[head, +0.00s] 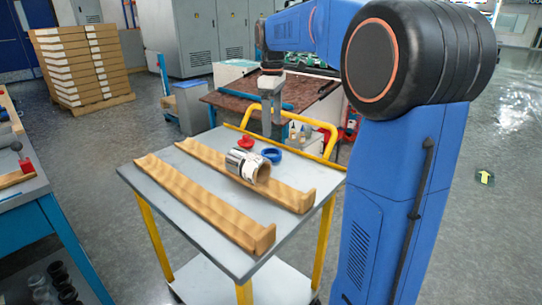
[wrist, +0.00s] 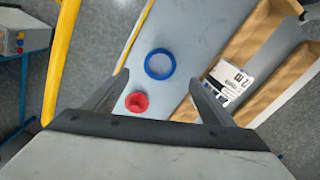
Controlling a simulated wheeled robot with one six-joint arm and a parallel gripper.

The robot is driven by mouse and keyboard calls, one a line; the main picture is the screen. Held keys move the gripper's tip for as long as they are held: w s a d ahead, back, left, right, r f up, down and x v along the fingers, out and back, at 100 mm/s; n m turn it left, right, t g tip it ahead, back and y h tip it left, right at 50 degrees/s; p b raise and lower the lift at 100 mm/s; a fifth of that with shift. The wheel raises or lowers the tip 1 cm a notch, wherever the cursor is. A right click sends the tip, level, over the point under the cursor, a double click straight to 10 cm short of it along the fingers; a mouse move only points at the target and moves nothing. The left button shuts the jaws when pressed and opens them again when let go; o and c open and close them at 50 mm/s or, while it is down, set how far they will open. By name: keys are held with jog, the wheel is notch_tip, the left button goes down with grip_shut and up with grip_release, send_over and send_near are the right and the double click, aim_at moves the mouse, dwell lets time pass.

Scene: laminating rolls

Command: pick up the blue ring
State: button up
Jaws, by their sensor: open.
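The blue ring (head: 271,155) lies flat on the grey top of a cart (head: 150,172), near the far yellow rail. In the wrist view the blue ring (wrist: 159,64) is beyond my fingertips, a little above the middle of the gap. My gripper (wrist: 155,95) is open and empty, with its two fingers spread wide. In the head view my gripper (head: 272,125) hangs over the far side of the cart; its fingertips are hard to make out. A red piece (head: 246,142) sits left of the ring; in the wrist view the red piece (wrist: 137,102) shows between the fingers.
A yellow rail (head: 285,147) runs along the cart's far edge. A blue bench (head: 35,215) stands left. Stacked boxes (head: 78,65) stand at the back left.

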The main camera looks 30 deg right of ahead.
notch_tip(320, 180, down, 10)
jog(key=shift+w+a, duration=0.1)
dwell(0.5)
jog(key=shift+c, duration=0.3)
jog(key=c, duration=1.1)
jog(key=shift+r, duration=0.15)
